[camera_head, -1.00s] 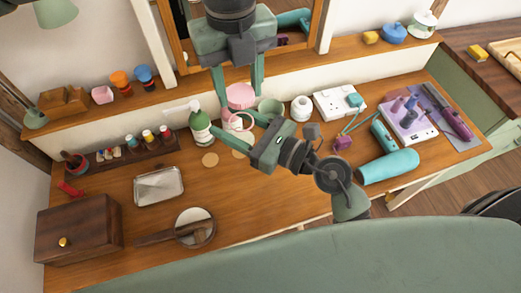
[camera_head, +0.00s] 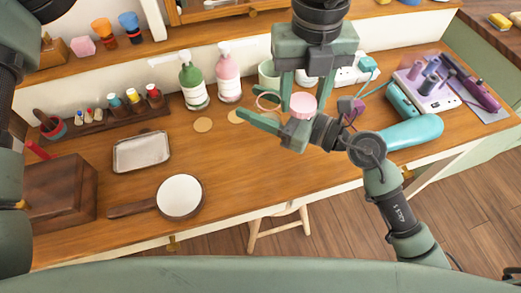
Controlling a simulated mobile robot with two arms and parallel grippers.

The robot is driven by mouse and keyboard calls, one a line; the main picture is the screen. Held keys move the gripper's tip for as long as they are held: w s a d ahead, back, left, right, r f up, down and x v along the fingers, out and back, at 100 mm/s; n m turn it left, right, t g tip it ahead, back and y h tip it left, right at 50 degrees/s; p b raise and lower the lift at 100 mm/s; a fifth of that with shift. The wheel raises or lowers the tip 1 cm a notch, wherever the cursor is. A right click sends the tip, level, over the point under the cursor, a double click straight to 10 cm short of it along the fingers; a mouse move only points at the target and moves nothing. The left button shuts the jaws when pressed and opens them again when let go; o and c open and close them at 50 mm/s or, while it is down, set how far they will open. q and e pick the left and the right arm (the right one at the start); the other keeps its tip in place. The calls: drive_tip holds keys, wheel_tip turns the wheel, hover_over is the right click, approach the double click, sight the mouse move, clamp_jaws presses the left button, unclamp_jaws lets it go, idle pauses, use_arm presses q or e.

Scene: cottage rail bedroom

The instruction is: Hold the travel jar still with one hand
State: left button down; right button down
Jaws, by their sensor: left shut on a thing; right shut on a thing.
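My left gripper (camera_head: 302,98) reaches down from the top with its two fingers on either side of a round pink piece (camera_head: 302,106), shut on it. It looks like a pink jar lid. My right gripper (camera_head: 264,109) comes in from the lower right, its fingers pointing left, just left of and below the left one. A thin pink ring (camera_head: 268,102) shows at its fingers, apparently the rim of the travel jar; the jar's body is hard to make out. Both grippers are above the desk, close together.
A metal tray (camera_head: 142,152) and round mirror (camera_head: 180,196) lie left. A teal hairdryer (camera_head: 410,132) lies right. The front middle is clear.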

wheel_tip(320, 180, down, 13)
drive_tip(key=b, duration=1)
drive_tip(key=shift+f+b, duration=0.15)
drive_tip(key=shift+b, duration=0.2)
drive_tip(key=c, duration=0.6)
unclamp_jaws()
